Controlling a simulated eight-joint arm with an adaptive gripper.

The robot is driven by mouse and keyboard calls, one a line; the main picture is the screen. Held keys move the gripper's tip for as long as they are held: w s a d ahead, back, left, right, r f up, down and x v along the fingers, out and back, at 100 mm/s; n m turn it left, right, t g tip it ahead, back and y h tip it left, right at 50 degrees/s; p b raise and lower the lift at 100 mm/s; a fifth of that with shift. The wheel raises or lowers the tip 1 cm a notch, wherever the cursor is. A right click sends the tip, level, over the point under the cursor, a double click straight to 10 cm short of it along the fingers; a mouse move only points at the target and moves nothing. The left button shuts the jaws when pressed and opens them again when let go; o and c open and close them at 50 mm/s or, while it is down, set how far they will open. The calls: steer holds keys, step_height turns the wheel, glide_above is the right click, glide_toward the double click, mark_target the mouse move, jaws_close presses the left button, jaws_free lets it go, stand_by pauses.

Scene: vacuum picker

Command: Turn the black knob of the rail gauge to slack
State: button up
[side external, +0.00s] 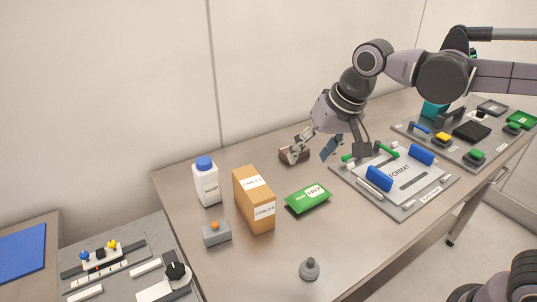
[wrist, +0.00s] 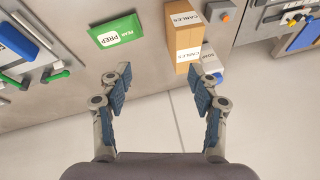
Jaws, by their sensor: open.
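The black knob (side external: 176,271) sits on a white base on the rail gauge (side external: 122,268), a grey panel at the lower left in the side view. The panel also carries rails with a blue, an orange and a yellow piece. My gripper (side external: 315,149) is open and empty above the back of the table, well to the right of the knob. Its two spread fingers (wrist: 162,88) show in the wrist view with nothing between them.
A tan cables box (side external: 253,200), a white soap bottle (side external: 206,183) and a grey button box (side external: 216,233) stand between my gripper and the gauge. A green prep packet (side external: 308,198), a format panel (side external: 424,200) and a small grey knobbed piece (side external: 309,269) are also there.

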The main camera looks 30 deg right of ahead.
steer(key=w+a+f+m+g, duration=0.1)
steer(key=w+a, duration=0.2)
steer(key=a, duration=0.4)
steer(key=w+a+m+g, duration=0.1)
steer(key=w+a, duration=0.2)
steer(key=a, duration=0.4)
steer(key=m+g+h, duration=0.1)
steer(key=m+g, duration=0.1)
steer(key=m, duration=0.1)
glide_above(175, 269)
step_height(175, 269, down, 8)
step_height(175, 269, down, 11)
steer(key=shift+r, duration=0.2)
steer(key=c, duration=1.2)
